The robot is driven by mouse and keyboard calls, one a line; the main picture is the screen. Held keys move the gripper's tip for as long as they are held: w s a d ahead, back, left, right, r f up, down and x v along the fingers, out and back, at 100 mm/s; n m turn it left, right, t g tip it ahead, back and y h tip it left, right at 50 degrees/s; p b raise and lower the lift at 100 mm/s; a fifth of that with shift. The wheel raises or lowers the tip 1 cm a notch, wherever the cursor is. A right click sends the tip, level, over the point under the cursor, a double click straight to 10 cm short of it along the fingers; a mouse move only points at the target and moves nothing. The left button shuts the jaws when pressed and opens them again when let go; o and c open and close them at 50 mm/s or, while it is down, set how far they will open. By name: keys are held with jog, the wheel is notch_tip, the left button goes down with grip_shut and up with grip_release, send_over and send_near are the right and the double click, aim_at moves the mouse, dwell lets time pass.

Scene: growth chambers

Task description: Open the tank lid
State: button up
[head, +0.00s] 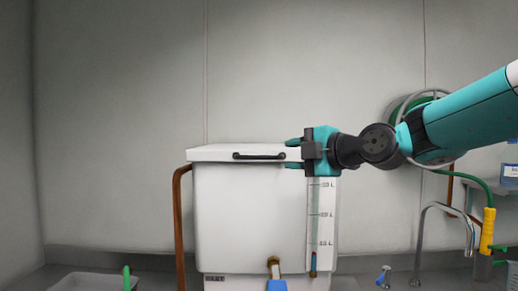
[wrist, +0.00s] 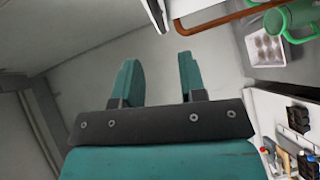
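The white tank (head: 250,220) stands against the back wall, and its lid (head: 215,152) lies flat and closed on top. A black bar handle (head: 258,156) runs along the lid's front edge. My gripper (head: 288,154) is level with the handle at its right end, with fingers pointing left, one above and one below the handle's height. In the wrist view my gripper (wrist: 160,82) is open, with nothing between its fingers. A dark bar, probably the handle (wrist: 154,14), shows ahead of the fingertips at the top edge. I cannot tell the exact depth between fingers and handle.
A level gauge (head: 321,225) runs down the tank's front right. A brown pipe (head: 178,225) stands at its left, and a brass tap (head: 273,267) is low on the front. A hose reel (head: 405,105) hangs behind my arm. The wall above the lid is clear.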

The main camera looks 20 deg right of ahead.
aim_at(262, 158)
jog(key=p+x, duration=0.4)
jog(key=x, duration=0.6)
jog(key=shift+r+p, duration=0.2)
jog(key=shift+p, duration=0.15)
jog(key=shift+w+a+f, duration=0.2)
jog(key=shift+w, duration=0.3)
grip_shut()
